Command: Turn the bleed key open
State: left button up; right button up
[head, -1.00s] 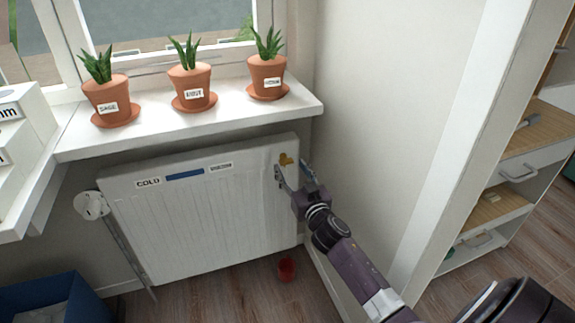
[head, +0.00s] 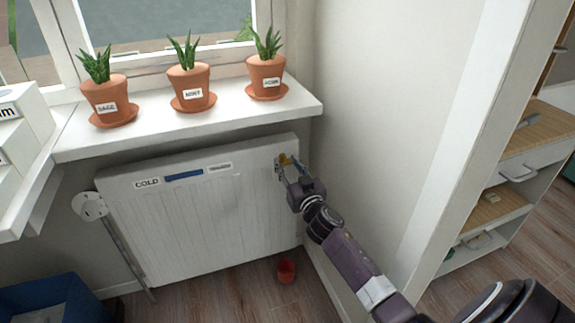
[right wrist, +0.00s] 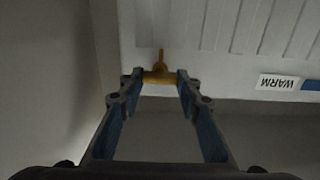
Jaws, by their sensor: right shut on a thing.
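The radiator (head: 200,220) is a white ribbed panel under the windowsill. The bleed key (head: 284,159) is a small brass-yellow piece at its upper right corner. My right gripper (head: 289,167) is at the key, its fingers on either side. In the right wrist view, the key (right wrist: 159,75) is T-shaped, with its crossbar spanning the gap between the two fingertips of the right gripper (right wrist: 159,78). The fingers are shut on the crossbar ends. The stem points away towards the radiator. My left gripper is not in view.
A red cup (head: 286,271) stands on the floor below the radiator's right end. Three potted plants stand on the windowsill (head: 240,112) above. The wall is close on the right.

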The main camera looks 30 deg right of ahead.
jog(key=shift+n, duration=0.5)
jog(key=n, duration=0.2)
jog(key=shift+a+n+p, duration=0.1)
jog(key=shift+n+p, duration=0.25)
jog(key=shift+n, duration=0.05)
jog(key=n, duration=0.4)
jog(key=shift+n, duration=0.3)
jog(key=n, duration=0.4)
jog(key=shift+a+f+n, duration=0.1)
jog(key=shift+n, duration=0.2)
jog(key=n, duration=0.4)
jog(key=shift+f+n, duration=0.1)
jog(key=shift+n, duration=0.3)
jog(key=o, duration=1.2)
jog(key=shift+c, duration=0.2)
jog(key=shift+s, duration=0.1)
